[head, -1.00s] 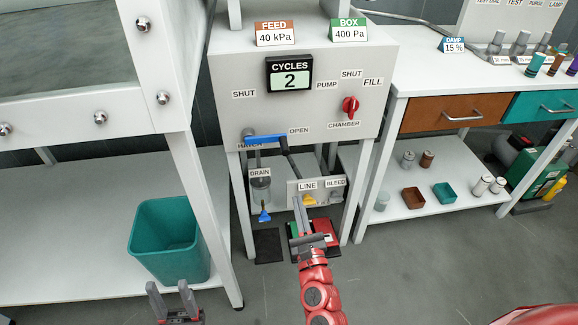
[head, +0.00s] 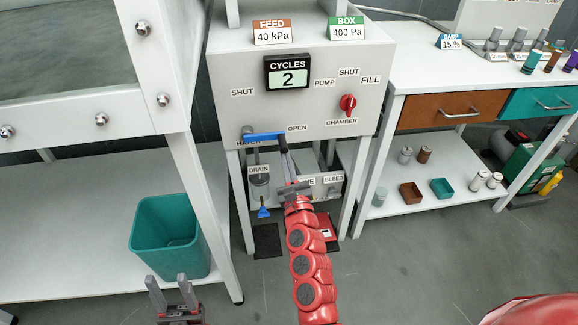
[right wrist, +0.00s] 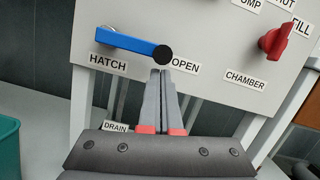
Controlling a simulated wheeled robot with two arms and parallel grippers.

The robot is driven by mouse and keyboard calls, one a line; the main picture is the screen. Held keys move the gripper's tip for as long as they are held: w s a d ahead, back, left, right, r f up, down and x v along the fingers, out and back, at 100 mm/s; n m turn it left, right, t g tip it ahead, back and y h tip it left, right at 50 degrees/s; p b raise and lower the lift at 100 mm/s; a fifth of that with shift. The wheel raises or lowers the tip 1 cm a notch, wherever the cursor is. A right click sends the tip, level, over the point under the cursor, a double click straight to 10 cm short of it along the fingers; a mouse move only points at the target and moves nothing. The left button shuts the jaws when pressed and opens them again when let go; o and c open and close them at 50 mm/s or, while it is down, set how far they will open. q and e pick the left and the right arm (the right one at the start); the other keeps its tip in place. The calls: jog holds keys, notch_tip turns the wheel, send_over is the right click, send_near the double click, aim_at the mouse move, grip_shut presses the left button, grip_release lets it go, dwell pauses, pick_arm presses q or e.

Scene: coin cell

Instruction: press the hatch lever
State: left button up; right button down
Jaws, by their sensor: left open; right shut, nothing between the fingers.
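The hatch lever (head: 262,137) is a blue bar on the front of the grey cabinet, lying roughly level with its grey pivot at the left. It also shows in the right wrist view (right wrist: 130,41), with a round black knob (right wrist: 163,53) at its right end, near the OPEN label. My right gripper (head: 288,158) is shut and empty, pointing up at the lever's right end. In the right wrist view its fingertips (right wrist: 160,72) are just below the knob; I cannot tell whether they touch it. My left gripper (head: 168,283) is open and empty at the bottom left.
A red chamber knob (head: 348,104) sits to the right on the cabinet (head: 225,75), below a cycles display (head: 289,74) reading 2. Drain, line and bleed fittings are under the cabinet, partly hidden by my right arm. A teal bin (head: 168,237) stands at the left.

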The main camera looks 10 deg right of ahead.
jog(key=shift+r, duration=0.15)
dwell(0.3)
jog(key=shift+d+r+n, duration=0.1)
jog(key=shift+r+n, duration=0.1)
jog(key=shift+n, duration=0.3)
